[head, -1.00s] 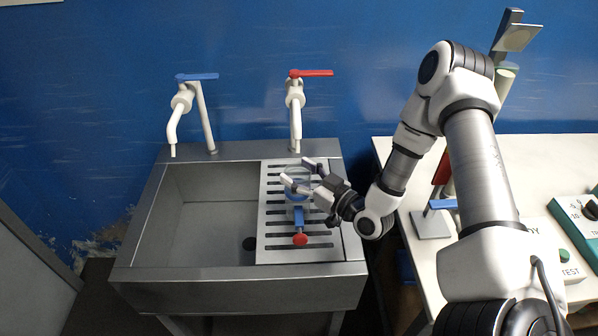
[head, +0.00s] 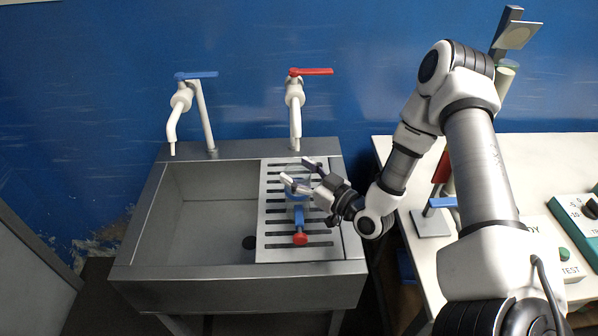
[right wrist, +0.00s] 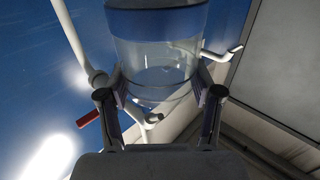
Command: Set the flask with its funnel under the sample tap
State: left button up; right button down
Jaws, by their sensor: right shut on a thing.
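The flask is a clear glass vessel with a blue band; it fills the middle of the right wrist view (right wrist: 155,65). In the head view the flask (head: 297,188) is small and partly covered by my fingers. My right gripper (head: 297,172) is shut on it, one finger on each side, over the slatted drainer. The funnel cannot be told apart from the flask. The red-lever tap (head: 295,98) stands behind the flask, its spout pointing down. The blue-lever tap (head: 181,98) hangs over the basin. Which one is the sample tap cannot be read. My left gripper is out of view.
The steel sink has an open basin (head: 208,210) left of the slatted drainer (head: 275,250). A blue bar with a red knob (head: 300,239) shows at the drainer, just in front of the flask. A white bench (head: 540,165) with control boxes stands at the right.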

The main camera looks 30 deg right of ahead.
jog(key=shift+f, duration=0.2)
jog(key=shift+f+b, duration=0.25)
jog(key=shift+b, duration=0.1)
jog(key=shift+c, duration=0.6)
grip_release()
